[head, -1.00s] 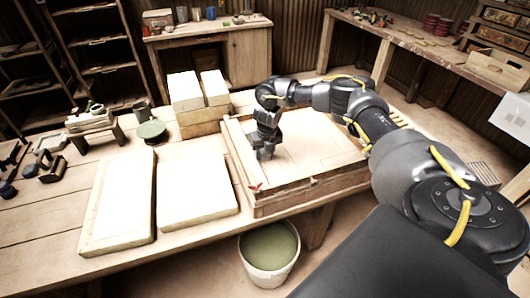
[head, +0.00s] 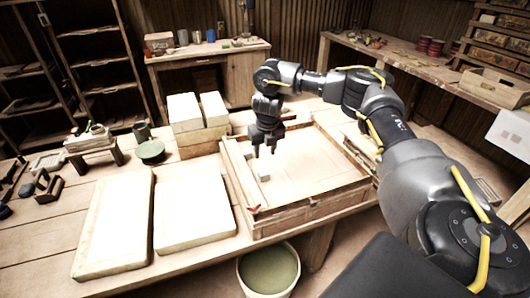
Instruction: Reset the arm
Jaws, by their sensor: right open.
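My right arm reaches in from the right. Its gripper (head: 264,152) points down above the left part of a shallow wooden press frame (head: 312,207). The gripper is open, with its two fingers apart and nothing between them. A small grey block (head: 264,177) sits inside the frame, just below the fingertips and apart from them. Another small pale piece shows at the frame's left inner edge, too small to tell. My left gripper does not show.
Two pale slabs (head: 114,222) lie on the table left of the frame. Stacked pale blocks (head: 186,110) stand behind them, with a green round dish (head: 151,152) beside. A bucket of green liquid (head: 269,272) stands below the front edge. Tools lie at far left.

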